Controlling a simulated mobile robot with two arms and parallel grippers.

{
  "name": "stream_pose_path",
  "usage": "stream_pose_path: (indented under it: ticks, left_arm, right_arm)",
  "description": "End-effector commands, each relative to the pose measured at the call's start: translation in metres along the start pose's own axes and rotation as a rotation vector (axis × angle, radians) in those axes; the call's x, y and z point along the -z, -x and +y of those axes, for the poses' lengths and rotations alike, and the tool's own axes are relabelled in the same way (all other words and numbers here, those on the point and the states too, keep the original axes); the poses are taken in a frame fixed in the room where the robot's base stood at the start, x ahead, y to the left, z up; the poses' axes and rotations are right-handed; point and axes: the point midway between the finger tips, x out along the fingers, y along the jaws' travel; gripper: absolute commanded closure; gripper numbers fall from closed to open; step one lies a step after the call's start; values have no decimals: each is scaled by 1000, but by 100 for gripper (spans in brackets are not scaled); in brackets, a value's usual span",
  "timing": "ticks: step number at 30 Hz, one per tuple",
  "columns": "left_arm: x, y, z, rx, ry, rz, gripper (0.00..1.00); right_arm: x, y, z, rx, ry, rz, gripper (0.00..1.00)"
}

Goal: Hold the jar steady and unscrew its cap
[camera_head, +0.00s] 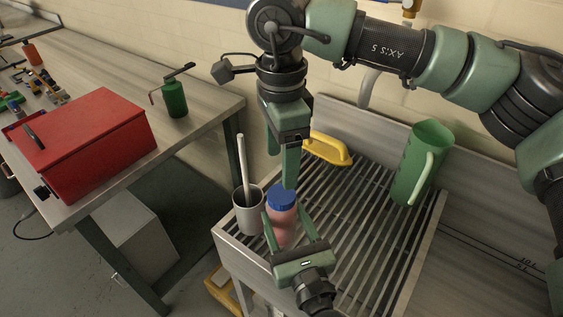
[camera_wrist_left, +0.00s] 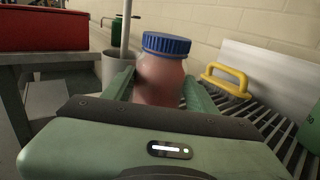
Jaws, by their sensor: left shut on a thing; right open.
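The jar (camera_head: 283,226) is pinkish with a blue cap (camera_head: 281,198) and stands upright on a slatted metal rack. My left gripper (camera_head: 282,228) is shut around the jar's body from the front. In the left wrist view the jar (camera_wrist_left: 158,82) sits between the two green fingers, with its ribbed blue cap (camera_wrist_left: 166,44) on top. My right gripper (camera_head: 290,165) points down above the cap, its fingertips close to the cap's back edge. It is open, though its fingers overlap from this angle. Whether it touches the cap cannot be told.
A grey cup (camera_head: 248,214) with a white stick stands just left of the jar. A yellow-handled tool (camera_head: 328,149) lies behind on the rack (camera_head: 352,215). A green pitcher (camera_head: 414,175) stands at the right. A red toolbox (camera_head: 92,145) is on the left bench.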

Motion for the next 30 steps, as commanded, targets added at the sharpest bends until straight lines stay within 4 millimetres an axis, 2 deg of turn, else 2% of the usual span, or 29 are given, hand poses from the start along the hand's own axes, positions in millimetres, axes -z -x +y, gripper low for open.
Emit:
stream_pose_path:
  ticks: [30]
  left_arm:
    - [1,0,0,0,-1,2,100]
  right_arm:
    - [0,0,0,1,-2315,0,32]
